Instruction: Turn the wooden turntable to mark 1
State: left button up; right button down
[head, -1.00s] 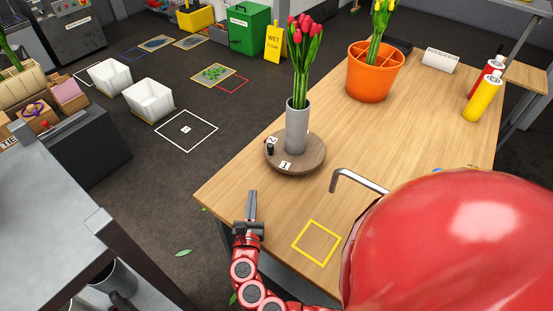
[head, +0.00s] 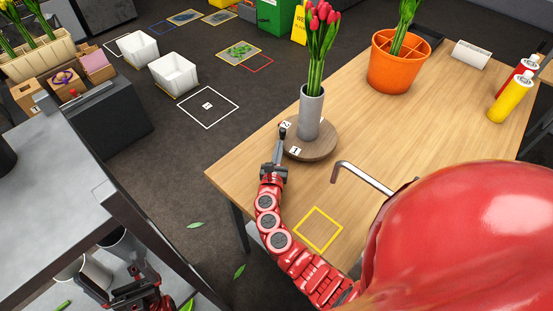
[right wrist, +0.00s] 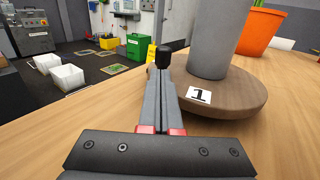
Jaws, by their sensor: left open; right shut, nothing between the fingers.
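The round wooden turntable (head: 322,152) sits near the table's left edge and bears a grey vase (head: 310,113) of red tulips. A "1" label (head: 295,151) is on its near side; another white label (head: 286,125) shows at its left. A black knob (head: 282,131) stands at its left edge. My right gripper (head: 279,147) is shut and empty beside the turntable's left rim. In the right wrist view its fingers (right wrist: 161,88) point at the knob (right wrist: 164,57), left of the "1" label (right wrist: 199,95); contact cannot be told. My left gripper (head: 132,290) is open, low at the left.
An orange pot (head: 396,66), a bent metal rod (head: 362,176) and a yellow square outline (head: 318,229) are on the table (head: 240,170). Bottles (head: 512,97) stand at the right. A grey bench (head: 50,205) is at the left.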

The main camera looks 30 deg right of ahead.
jog(key=shift+x, duration=0.9)
jog(key=shift+w, duration=0.15)
